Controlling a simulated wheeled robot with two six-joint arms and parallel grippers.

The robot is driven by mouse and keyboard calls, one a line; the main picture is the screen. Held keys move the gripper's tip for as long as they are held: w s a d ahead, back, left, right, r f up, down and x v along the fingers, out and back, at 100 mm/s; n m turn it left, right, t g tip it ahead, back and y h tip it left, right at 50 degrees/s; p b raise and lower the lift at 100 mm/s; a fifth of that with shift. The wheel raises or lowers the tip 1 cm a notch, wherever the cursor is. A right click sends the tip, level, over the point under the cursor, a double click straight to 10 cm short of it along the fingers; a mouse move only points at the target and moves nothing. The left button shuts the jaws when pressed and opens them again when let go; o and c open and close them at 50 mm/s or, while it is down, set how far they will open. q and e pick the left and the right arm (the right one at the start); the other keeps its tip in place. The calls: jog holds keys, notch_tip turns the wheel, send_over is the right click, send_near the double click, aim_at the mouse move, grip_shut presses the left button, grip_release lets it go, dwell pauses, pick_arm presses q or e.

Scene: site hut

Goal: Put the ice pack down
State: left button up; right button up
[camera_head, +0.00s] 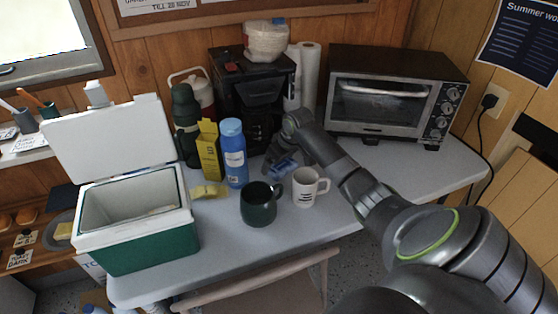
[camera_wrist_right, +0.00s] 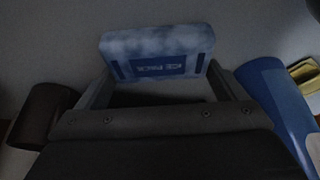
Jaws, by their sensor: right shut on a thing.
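The ice pack (camera_wrist_right: 157,52) is light blue with a dark blue label reading "ICE PACK". My right gripper (camera_wrist_right: 158,75) is shut on it, with a finger at each side, in the right wrist view. In the head view my right gripper (camera_head: 279,160) and the blue ice pack (camera_head: 286,168) are low over the table, between the blue bottle and the white mug. I cannot tell whether the pack touches the table. My left gripper is in neither view.
A blue bottle (camera_head: 234,153), a dark green mug (camera_head: 258,204) and a white mug (camera_head: 306,188) stand close by. An open green cooler (camera_head: 150,246) stands at the left, a toaster oven (camera_head: 378,104) at the back right. The table's right part (camera_head: 420,170) is clear.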

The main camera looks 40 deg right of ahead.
jog(key=o, duration=0.9)
jog(key=shift+c, duration=0.2)
